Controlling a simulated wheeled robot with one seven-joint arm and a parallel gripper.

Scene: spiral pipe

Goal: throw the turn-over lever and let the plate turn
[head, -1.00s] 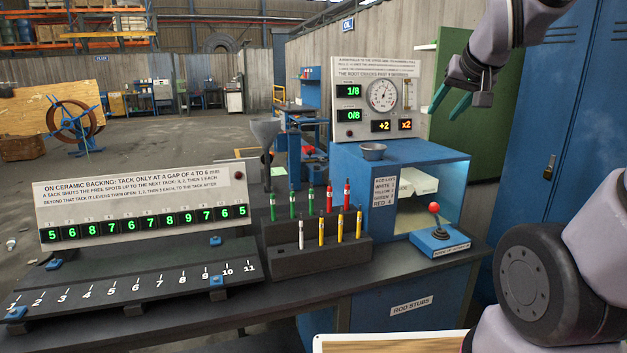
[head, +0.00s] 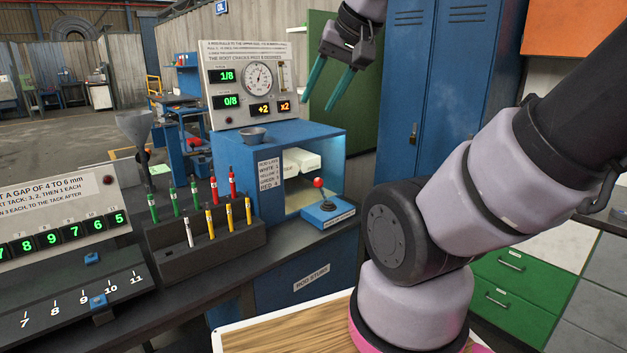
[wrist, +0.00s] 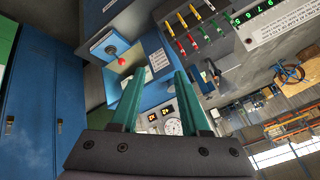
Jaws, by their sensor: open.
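A lever (head: 319,190) with a red ball knob stands on a small blue base (head: 329,213) on the bench, at the front right of the blue cabinet. The label on the base is too small to read. In the wrist view the red knob (wrist: 122,61) shows above and left of the fingers. My gripper (head: 318,97) is open and empty, with green fingers pointing down, in the air right of the gauge panel and above the lever. It also shows in the wrist view (wrist: 157,80). The plate is not clearly identifiable in either view.
The blue cabinet (head: 230,150) carries a small bowl (head: 252,135) and a gauge panel (head: 211,62). A rack (head: 165,262) of coloured rods stands left of the lever. Blue lockers (head: 465,30) and a green drawer unit (head: 540,310) stand at right.

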